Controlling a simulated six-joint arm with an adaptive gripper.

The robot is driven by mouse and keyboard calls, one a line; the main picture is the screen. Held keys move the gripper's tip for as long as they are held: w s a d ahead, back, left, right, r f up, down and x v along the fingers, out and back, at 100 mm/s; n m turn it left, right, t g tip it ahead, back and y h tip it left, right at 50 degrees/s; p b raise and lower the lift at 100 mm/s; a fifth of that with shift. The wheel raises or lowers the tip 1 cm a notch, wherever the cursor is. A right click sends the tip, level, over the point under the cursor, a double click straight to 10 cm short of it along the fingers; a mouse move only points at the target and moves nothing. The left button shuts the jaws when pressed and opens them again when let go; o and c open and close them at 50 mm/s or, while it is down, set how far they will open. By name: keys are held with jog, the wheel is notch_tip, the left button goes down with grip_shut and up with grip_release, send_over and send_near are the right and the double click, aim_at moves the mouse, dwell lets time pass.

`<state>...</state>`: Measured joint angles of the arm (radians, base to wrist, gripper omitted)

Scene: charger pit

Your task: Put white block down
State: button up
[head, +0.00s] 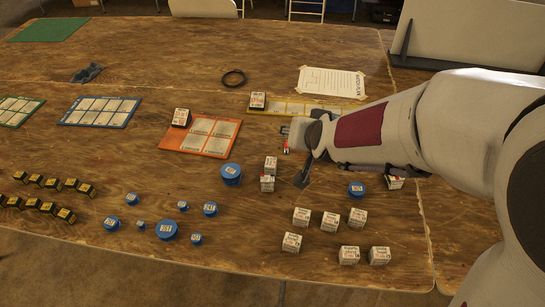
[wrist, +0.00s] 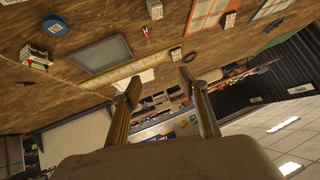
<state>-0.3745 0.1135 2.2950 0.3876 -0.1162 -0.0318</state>
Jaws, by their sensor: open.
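Several white blocks with printed labels stand on the wooden table, with a loose group (head: 330,220) at the front right. Two white blocks (head: 268,175) stand close together, apparently stacked, just left of my gripper (head: 308,152). Another white block (head: 395,182) is partly hidden under my arm. In the wrist view, my gripper (wrist: 160,80) has its two fingers spread with nothing between them. Which block the task means cannot be told.
An orange board (head: 207,149) holds a dark-and-white block (head: 181,117); a yellow board (head: 290,106) holds another. Blue round pieces (head: 167,229) and black-yellow blocks (head: 45,208) lie front left. A black ring (head: 233,78) lies behind. Bare wood is free at centre back.

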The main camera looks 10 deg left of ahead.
jog(key=w+a+f+t+h, duration=0.1)
jog(key=w+a+f, duration=0.2)
jog(key=f, duration=0.3)
jog(key=w+a+f+t, duration=0.1)
jog(key=w+a+f, duration=0.2)
jog(key=a+f, duration=0.15)
jog(key=t+h, duration=0.2)
send_near(270, 165)
jog(key=w, duration=0.3)
jog(key=shift+w+a+f, duration=0.3)
jog(key=shift+w, duration=0.05)
jog(key=shift+s+f, duration=0.2)
jog(key=shift+f, duration=0.3)
jog(key=shift+w, duration=0.15)
jog(key=shift+x, duration=1.2)
jog(key=shift+d+x, duration=0.15)
jog(key=shift+x, duration=1.15)
jog(key=shift+d+x, duration=0.15)
jog(key=shift+x, duration=1.15)
